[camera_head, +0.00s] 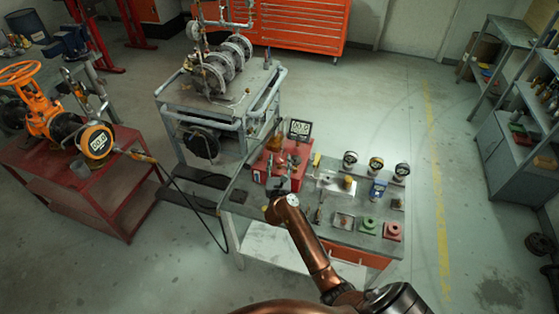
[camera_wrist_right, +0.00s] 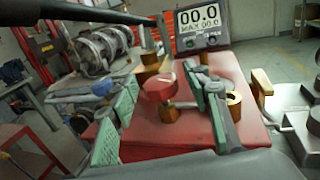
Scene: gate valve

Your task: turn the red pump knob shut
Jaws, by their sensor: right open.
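The red pump (camera_head: 262,168) stands at the left back of the grey workbench. In the right wrist view its red body (camera_wrist_right: 252,138) fills the middle, and the red knob (camera_wrist_right: 157,88) sits on top with brass fittings around it. My right gripper (camera_head: 280,184) is over the pump's near side in the head view; the knob is too small to make out there. In the right wrist view my right gripper (camera_wrist_right: 162,100) is open, its green-padded fingers to either side of the knob with gaps showing. Whether either finger touches it I cannot tell. My left gripper is out of view.
A digital display (camera_head: 300,129) behind the pump reads 00.0. Gauges (camera_head: 376,164) and small coloured parts (camera_head: 392,231) stand to the right on the bench. A grey cart with flanged piping (camera_head: 222,67) is behind left, and a red table (camera_head: 60,175) with an orange valve is left.

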